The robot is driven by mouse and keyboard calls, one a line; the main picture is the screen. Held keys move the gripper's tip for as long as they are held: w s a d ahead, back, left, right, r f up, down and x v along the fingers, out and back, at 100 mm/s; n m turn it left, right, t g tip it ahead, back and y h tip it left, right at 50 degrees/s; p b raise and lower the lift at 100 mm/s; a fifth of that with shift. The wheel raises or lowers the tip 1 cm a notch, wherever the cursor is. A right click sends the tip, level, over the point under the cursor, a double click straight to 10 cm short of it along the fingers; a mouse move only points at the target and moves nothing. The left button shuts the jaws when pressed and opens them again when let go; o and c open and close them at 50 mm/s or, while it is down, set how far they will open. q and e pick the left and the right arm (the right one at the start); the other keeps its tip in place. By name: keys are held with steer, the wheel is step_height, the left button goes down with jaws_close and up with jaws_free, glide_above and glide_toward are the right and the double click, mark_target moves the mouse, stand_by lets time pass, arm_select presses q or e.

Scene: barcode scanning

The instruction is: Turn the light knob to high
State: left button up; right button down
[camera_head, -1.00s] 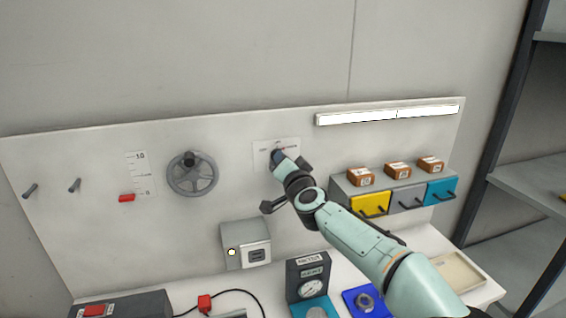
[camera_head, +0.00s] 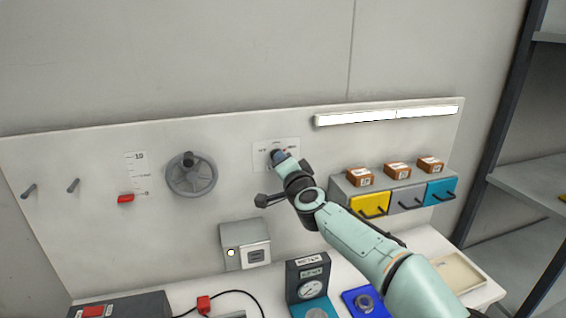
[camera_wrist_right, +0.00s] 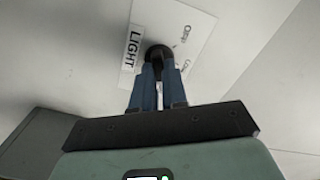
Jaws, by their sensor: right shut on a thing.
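The light knob (camera_wrist_right: 158,53) is a dark round knob on a white plate (camera_wrist_right: 175,25) marked LIGHT in the right wrist view. In the head view the plate (camera_head: 262,147) is on the upright panel, with the knob mostly hidden by my gripper. My right gripper (camera_wrist_right: 160,75) has its blue fingers shut on the knob; it also shows in the head view (camera_head: 279,157). The knob's exact setting is hard to read. The white light bar (camera_head: 390,115) at the panel's top right looks bright. My left gripper is not in view.
A grey handwheel (camera_head: 192,176) and a red slider (camera_head: 126,199) are left of the knob. Below it are a grey box (camera_head: 245,244) and a gauge (camera_head: 310,288). Drawers (camera_head: 409,200) with several small boxes on top are to the right.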

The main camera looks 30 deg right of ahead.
steer(key=c, duration=1.2)
jaws_free()
steer(key=shift+o, duration=0.2)
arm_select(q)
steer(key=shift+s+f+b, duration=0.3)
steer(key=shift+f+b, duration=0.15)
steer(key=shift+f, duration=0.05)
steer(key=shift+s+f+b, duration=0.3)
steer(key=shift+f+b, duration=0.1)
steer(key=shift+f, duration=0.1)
arm_select(e)
steer(key=v, duration=1.3)
steer(key=shift+s, duration=0.15)
steer(key=shift+a, duration=0.1)
